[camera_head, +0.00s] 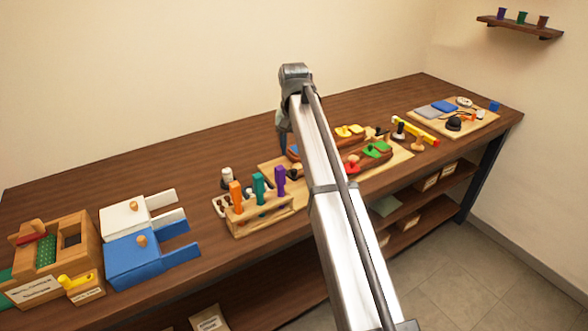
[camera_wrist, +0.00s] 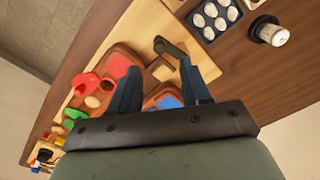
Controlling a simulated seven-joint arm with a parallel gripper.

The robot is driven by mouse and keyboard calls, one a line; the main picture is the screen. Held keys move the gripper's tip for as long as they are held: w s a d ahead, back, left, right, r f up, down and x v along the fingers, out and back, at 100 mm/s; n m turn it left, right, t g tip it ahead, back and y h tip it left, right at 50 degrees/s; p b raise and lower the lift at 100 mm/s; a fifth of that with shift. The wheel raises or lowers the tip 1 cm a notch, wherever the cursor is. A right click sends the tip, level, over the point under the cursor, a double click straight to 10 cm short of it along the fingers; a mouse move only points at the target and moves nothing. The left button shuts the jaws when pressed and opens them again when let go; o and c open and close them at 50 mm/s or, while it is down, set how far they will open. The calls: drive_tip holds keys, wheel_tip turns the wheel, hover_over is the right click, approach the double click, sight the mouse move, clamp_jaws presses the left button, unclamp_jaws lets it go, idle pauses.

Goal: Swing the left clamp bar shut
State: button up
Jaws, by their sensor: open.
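The dark clamp bar (camera_wrist: 172,48) shows in the wrist view on the light wooden board (camera_wrist: 143,28), beside the brown wooden fixture with coloured pieces. Its rounded end points up and left in that view, away from the fixture. In the head view a dark knob (camera_head: 295,173), likely part of this clamp, sits right of the purple handle. My gripper (camera_wrist: 160,65) is open and empty. Its fingertips are above the board, close to the bar; I cannot tell whether they touch it. In the head view my arm hides much of the fixture, and the gripper (camera_head: 284,150) is partly hidden.
A wooden rack (camera_head: 262,215) with orange, teal and purple handles stands left of the board. Red (camera_wrist: 118,66) and green (camera_wrist: 75,114) pieces lie on the fixtures.

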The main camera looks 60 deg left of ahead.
sight(294, 170)
wheel_tip(294, 170, down, 8)
drive_tip(key=shift+f, duration=0.15)
idle(0.3)
drive_tip(key=shift+c, duration=0.4)
clamp_jaws()
